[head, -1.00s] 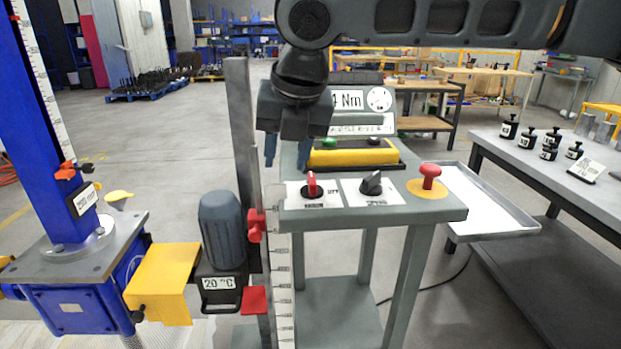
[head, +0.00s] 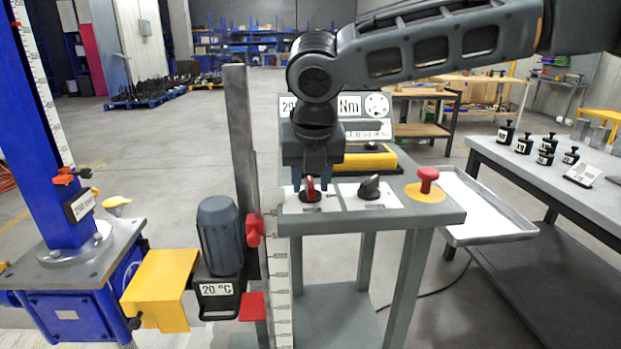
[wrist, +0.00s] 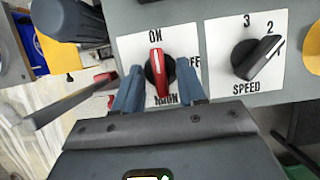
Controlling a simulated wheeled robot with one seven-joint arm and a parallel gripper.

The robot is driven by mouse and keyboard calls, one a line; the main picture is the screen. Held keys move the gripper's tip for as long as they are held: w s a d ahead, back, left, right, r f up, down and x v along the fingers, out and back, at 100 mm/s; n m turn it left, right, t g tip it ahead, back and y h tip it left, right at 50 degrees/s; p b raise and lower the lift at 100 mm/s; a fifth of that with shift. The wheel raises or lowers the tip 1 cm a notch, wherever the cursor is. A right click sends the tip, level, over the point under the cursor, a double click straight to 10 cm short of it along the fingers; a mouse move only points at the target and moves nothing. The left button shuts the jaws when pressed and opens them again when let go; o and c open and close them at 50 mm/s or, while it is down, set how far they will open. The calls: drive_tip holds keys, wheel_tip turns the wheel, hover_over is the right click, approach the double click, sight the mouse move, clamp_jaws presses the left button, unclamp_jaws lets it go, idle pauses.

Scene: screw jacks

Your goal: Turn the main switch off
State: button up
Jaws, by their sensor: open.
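The main switch (wrist: 159,70) is a red handle on a black round base, on a white plate marked ON and OFF. In the wrist view its handle points up toward ON, with the OFF lettering to the right partly hidden by a finger. The switch also shows in the head view (head: 311,192) on the grey control stand. My gripper (wrist: 158,86) is open, with its blue fingers on either side of the red handle; I cannot tell whether they touch it. In the head view my gripper (head: 312,184) hangs over the switch from above.
Right of the switch is the black speed knob (wrist: 257,60), pointing between 1 and 2. A red mushroom button (head: 427,180) stands at the panel's right. A grey upright post (head: 243,150) and a motor (head: 220,235) stand left of the stand. A yellow-black box lies behind.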

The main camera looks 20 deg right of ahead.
drive_tip(key=shift+c, duration=0.3)
clamp_jaws()
